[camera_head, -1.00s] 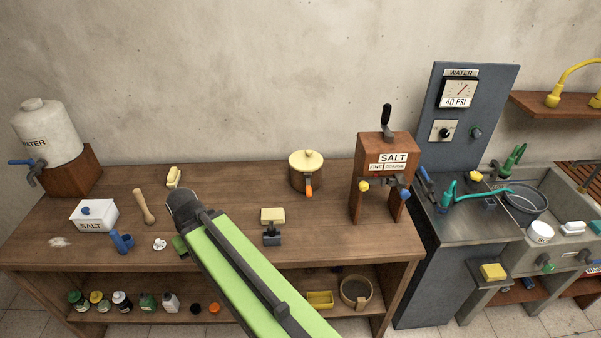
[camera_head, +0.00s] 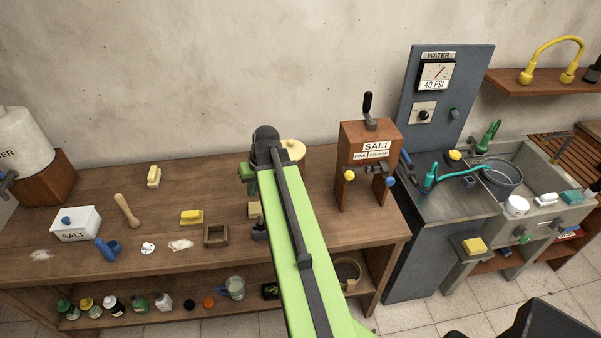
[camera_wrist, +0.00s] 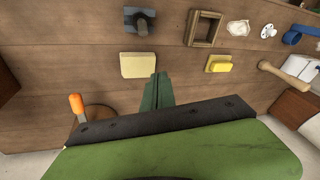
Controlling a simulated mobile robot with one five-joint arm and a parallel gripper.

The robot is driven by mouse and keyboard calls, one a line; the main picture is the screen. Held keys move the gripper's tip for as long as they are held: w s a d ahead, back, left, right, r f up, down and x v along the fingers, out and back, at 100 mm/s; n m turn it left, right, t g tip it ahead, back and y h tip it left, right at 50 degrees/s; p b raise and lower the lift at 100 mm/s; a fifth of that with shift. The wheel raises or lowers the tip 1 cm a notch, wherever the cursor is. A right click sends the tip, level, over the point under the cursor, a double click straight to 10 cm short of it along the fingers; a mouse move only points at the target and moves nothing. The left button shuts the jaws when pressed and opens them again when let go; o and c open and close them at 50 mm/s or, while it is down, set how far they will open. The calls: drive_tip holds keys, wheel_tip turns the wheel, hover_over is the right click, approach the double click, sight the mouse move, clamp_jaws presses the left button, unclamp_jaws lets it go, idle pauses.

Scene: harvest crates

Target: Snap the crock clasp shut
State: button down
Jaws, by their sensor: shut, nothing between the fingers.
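The crock (camera_head: 293,149) with its pale yellow lid stands at the back of the wooden bench. In the head view my arm hides most of it, clasp included. In the wrist view an orange-ended clasp lever (camera_wrist: 77,103) sticks out beside the brown side of the crock (camera_wrist: 100,115), at the lower left. My gripper's dark green fingers (camera_wrist: 157,92) are shut and empty, apart from the lever and to its right in that view. In the head view my gripper (camera_head: 247,172) is just left of the crock, partly behind my arm.
A cream block (camera_wrist: 138,65) and a dark clamp-like piece (camera_wrist: 139,22) lie near my fingers. A salt dispenser (camera_head: 368,165) stands right of the crock. A wooden frame (camera_head: 216,236) and yellow block (camera_head: 192,217) lie to the left.

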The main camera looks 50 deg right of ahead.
drive_tip(key=s+d+r+m+t+p, duration=0.1)
drive_tip(key=s+d, duration=0.2)
drive_tip(key=d, duration=0.3)
drive_tip(key=s+d+r+m+t+h, duration=0.1)
drive_tip(key=s+d+r, duration=0.15)
drive_tip(key=d, duration=0.45)
drive_tip(key=s+d+r+m+p, duration=0.1)
drive_tip(key=s+d, duration=0.3)
drive_tip(key=d, duration=0.2)
drive_tip(key=b+x, duration=0.9)
drive_tip(key=x, duration=0.1)
drive_tip(key=shift+w+f, duration=0.25)
drive_tip(key=shift+w, duration=0.05)
drive_tip(key=shift+d, duration=0.15)
